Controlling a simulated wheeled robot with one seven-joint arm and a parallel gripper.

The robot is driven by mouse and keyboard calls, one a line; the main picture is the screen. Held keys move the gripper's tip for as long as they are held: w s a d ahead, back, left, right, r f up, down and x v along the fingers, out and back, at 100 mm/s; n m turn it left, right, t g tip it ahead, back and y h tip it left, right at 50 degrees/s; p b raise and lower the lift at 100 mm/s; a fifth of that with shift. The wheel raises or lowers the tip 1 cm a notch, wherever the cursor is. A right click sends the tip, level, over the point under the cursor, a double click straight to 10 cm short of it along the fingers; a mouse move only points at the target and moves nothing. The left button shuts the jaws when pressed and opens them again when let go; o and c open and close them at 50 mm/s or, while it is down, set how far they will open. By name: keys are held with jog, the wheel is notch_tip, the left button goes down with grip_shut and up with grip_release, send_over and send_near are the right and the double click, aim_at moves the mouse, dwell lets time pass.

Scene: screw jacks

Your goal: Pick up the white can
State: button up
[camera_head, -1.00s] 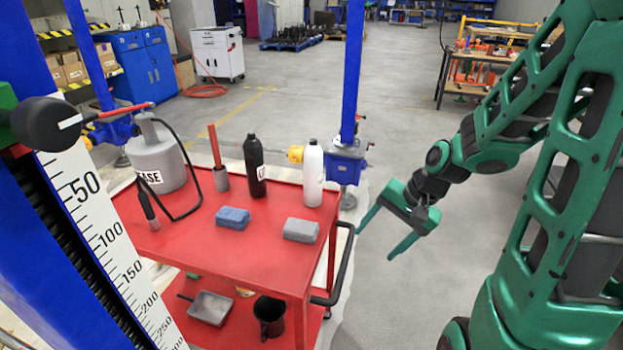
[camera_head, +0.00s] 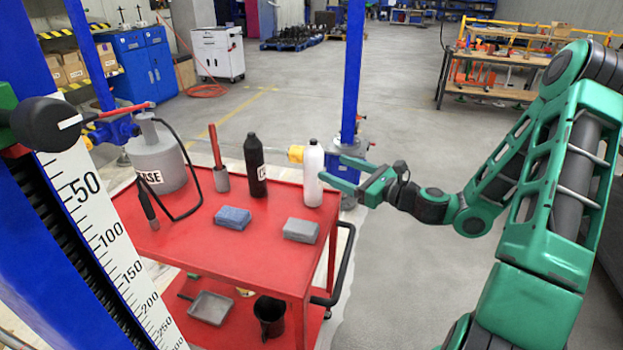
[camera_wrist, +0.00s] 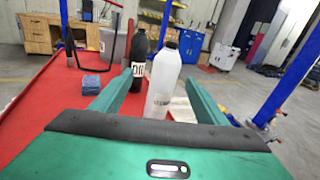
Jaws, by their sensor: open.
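The white can (camera_head: 313,178), a bottle-shaped container with a dark cap, stands upright at the right back corner of the red cart. My gripper (camera_head: 332,169) is open and empty just right of it, roughly level, fingers pointing at it. The nearer fingertip reaches the can's right edge in the head view; I cannot tell if it touches. In the wrist view the white can (camera_wrist: 163,82) appears between the two fingers (camera_wrist: 160,80), closer to the right one.
A black bottle (camera_head: 255,165) stands left of the can on the red cart (camera_head: 190,255). Blue (camera_head: 232,217) and grey (camera_head: 301,230) blocks lie in front. A blue post (camera_head: 352,80) rises behind. A grey can with a hose (camera_head: 157,160) stands at left. Floor right of the cart is clear.

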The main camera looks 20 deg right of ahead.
aim_at(313, 153)
jog(key=shift+m+t+h, duration=0.3)
jog(key=shift+m+t, duration=0.1)
jog(key=shift+m, duration=0.3)
jog(key=x, duration=0.7)
jog(key=d+x, duration=0.1)
jog(key=x, duration=0.2)
jog(key=shift+w+a+r, duration=0.15)
jog(key=shift+w+a, duration=0.1)
jog(key=shift+w, duration=0.35)
grip_shut()
jog(key=shift+r, duration=0.1)
